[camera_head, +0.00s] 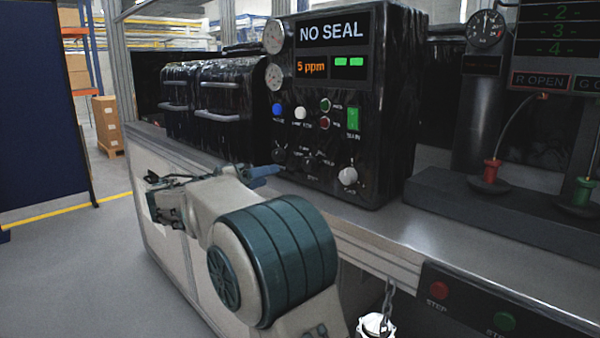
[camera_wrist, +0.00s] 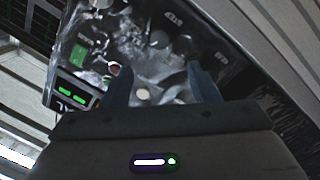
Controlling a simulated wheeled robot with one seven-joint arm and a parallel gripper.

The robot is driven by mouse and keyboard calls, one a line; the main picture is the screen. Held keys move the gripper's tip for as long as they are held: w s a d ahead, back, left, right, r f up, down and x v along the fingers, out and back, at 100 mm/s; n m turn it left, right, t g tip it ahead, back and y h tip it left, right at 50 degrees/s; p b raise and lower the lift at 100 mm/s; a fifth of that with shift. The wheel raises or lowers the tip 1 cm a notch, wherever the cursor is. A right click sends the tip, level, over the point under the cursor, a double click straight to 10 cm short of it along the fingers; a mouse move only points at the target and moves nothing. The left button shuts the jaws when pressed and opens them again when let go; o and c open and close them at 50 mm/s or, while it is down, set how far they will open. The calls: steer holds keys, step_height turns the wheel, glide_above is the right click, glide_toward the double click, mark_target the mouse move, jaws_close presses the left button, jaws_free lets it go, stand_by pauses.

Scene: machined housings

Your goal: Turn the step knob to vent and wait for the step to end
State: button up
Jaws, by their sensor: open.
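The black control box (camera_head: 388,110) stands on the bench; its display (camera_head: 332,33) reads "NO SEAL", with "5 ppm" and two green bars below. Low on its face are small dark knobs, one at the left (camera_head: 281,152) and one in the middle (camera_head: 309,157), and a larger pale knob (camera_head: 347,176) at the right. Their labels are too small to read, so I cannot tell which is the step knob. My gripper (camera_head: 272,170) is at the panel's lower left. In the wrist view my gripper (camera_wrist: 162,80) is open, its two fingers apart before the blurred panel, holding nothing visible.
A blue button (camera_head: 277,109), a white button (camera_head: 300,113), red and green lamps and a green switch (camera_head: 353,118) sit above the knobs. Black cases (camera_head: 232,105) stand left. Floor at left is clear.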

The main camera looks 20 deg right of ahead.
mark_target(306, 166)
steer(key=x, duration=1.1)
steer(key=shift+d, duration=0.4)
steer(key=shift+c, duration=0.3)
steer(key=c, duration=0.9)
